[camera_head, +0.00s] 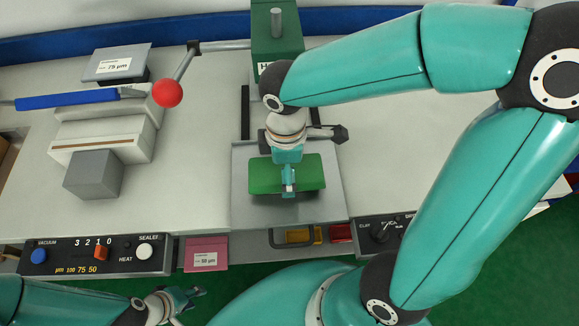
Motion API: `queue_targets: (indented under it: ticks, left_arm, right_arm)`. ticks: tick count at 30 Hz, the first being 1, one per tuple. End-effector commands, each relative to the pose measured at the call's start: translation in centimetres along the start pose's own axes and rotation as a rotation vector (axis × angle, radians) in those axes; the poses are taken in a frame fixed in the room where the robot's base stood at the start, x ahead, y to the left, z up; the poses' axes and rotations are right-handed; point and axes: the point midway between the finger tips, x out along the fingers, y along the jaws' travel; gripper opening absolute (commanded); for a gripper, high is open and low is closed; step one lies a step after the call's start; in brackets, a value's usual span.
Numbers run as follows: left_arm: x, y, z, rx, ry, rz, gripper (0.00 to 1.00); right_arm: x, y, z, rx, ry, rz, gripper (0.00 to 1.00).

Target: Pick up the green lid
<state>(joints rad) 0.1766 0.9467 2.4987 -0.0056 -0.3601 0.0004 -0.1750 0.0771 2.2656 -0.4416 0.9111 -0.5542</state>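The green lid (262,176) is a flat rectangular plate with rounded corners, lying on a grey metal tray (246,208) at the centre of the bench. My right arm reaches across from the right, and its gripper (288,186) points down over the middle of the lid. The gripper covers part of the lid; I cannot tell whether it touches the lid or whether its fingers are shut. My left gripper (178,300) is low at the left, in front of the bench and away from the lid, with its fingers apart and empty.
A green block (276,35) with a grey post stands behind the tray. A lever with a red ball (167,93) is to the left. A grey cube (93,174), a control panel (98,255) and a pink box (206,254) are left of the tray. Bare bench lies between.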

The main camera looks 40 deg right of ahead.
Motion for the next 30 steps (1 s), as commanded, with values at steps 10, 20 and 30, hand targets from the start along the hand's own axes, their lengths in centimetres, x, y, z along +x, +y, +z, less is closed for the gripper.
queue_targets:
  ticks: [10,20,30]
  left_arm:
    - [0.0,0.0,0.0,0.000,0.000,0.000,0.40]
    - [0.0,0.0,0.0,0.000,0.000,0.000,0.40]
    - [-0.2,0.1,0.0,0.000,0.000,0.000,0.40]
  right_arm:
    - [0.0,0.0,0.0,0.000,0.000,0.000,0.73]
    - [0.0,0.0,0.0,-0.001,0.000,0.000,0.46]
    - [-1.3,0.0,-0.1,0.000,0.001,0.001,0.46]
